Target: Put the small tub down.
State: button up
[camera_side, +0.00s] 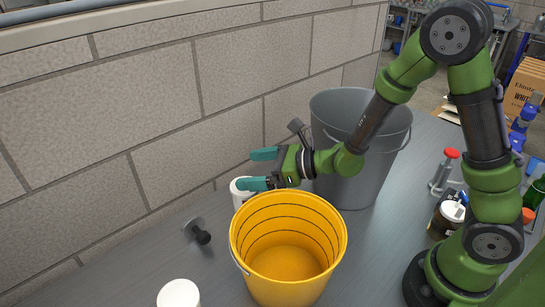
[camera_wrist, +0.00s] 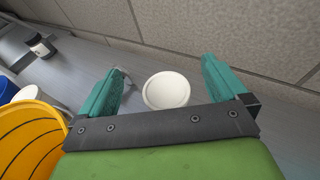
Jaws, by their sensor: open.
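A small white tub (camera_side: 238,195) is behind the yellow bucket in the side view, close to the wall; the bucket hides its lower part. In the wrist view the white tub (camera_wrist: 166,90) shows its round top between my fingers, with visible space on both sides. My gripper (camera_side: 246,169) is open, its two teal fingers spread above and beside this tub. The open fingers also show in the wrist view (camera_wrist: 162,64). I cannot see the tub's base, but it looks upright. A second white tub (camera_side: 178,295) is at the bottom edge of the side view.
The yellow bucket (camera_side: 236,250) stands close in front of my gripper. A large grey bucket (camera_side: 345,185) is behind my wrist. A dark knob-like object (camera_side: 201,235) lies left of the yellow bucket. The block wall (camera_side: 150,80) runs close alongside. Red-topped and dark jars (camera_side: 443,222) stand right.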

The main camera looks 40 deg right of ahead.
dwell(0.3)
jog(key=s+a+r+n+g+y, duration=0.2)
jog(key=a+r+n+g+y, duration=0.35)
jog(key=a+n+g, duration=0.85)
notch_tip(320, 180, up, 3)
jog(key=n+t+h, duration=0.2)
jog(key=n+h, duration=1.2)
jog(key=n, duration=0.3)
send_over(245, 192)
jog(key=w+d, duration=0.2)
jog(key=f, duration=1)
jog(key=shift+s+a+f, duration=0.2)
jog(key=shift+f, duration=0.1)
jog(key=shift+w+f, duration=0.2)
jog(key=shift+f, duration=2.85)
